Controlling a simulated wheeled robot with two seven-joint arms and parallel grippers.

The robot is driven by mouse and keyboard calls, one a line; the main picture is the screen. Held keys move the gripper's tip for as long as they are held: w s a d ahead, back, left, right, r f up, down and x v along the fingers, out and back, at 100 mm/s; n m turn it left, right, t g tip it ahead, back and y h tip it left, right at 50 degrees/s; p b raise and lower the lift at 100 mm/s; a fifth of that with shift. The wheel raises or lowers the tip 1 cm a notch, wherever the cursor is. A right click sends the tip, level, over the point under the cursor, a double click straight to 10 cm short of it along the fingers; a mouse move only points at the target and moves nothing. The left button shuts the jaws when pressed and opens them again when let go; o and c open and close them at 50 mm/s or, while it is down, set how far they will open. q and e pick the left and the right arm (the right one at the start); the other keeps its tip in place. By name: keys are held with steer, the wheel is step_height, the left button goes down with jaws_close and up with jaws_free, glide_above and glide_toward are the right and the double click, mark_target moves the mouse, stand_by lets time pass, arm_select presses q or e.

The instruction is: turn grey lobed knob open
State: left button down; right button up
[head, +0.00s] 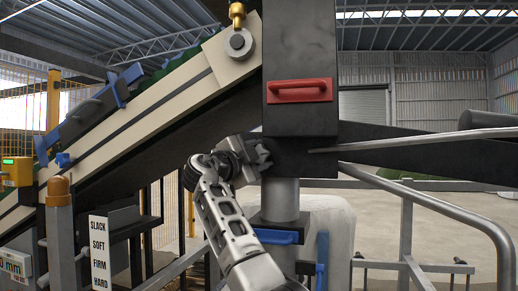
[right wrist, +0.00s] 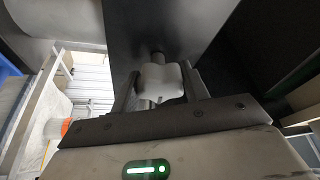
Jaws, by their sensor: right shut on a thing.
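The grey lobed knob (right wrist: 162,80) sits on a short stem on a dark panel in the right wrist view. My right gripper (right wrist: 163,92) has a finger on each side of it and is shut on it. In the head view the right gripper (head: 262,155) reaches the dark housing below the red handle, and the knob is largely hidden by the gripper there. I cannot tell the knob's turn angle. My left gripper is in neither view.
A dark upright box with a red handle (head: 299,90) stands just above the gripper. A blue handle (head: 275,236) is below, on a grey column (head: 280,200). A label plate (head: 100,252) reads slack, soft, firm, hard. Grey rails (head: 440,190) run at right.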

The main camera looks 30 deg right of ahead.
arm_select(q)
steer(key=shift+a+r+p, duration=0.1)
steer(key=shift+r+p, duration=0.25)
steer(key=shift+p, duration=0.15)
arm_select(e)
steer(key=shift+m, duration=0.9)
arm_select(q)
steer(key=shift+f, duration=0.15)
arm_select(e)
steer(key=shift+f+g+y, duration=0.1)
steer(key=shift+g+y, duration=0.2)
steer(key=o, duration=1)
steer(key=shift+s+a, duration=0.15)
steer(key=shift+a, duration=0.35)
arm_select(q)
steer(key=b, duration=0.2)
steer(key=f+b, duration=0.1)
steer(key=b, duration=0.1)
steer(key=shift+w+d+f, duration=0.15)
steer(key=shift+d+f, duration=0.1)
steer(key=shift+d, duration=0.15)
arm_select(e)
steer(key=v, duration=1.5)
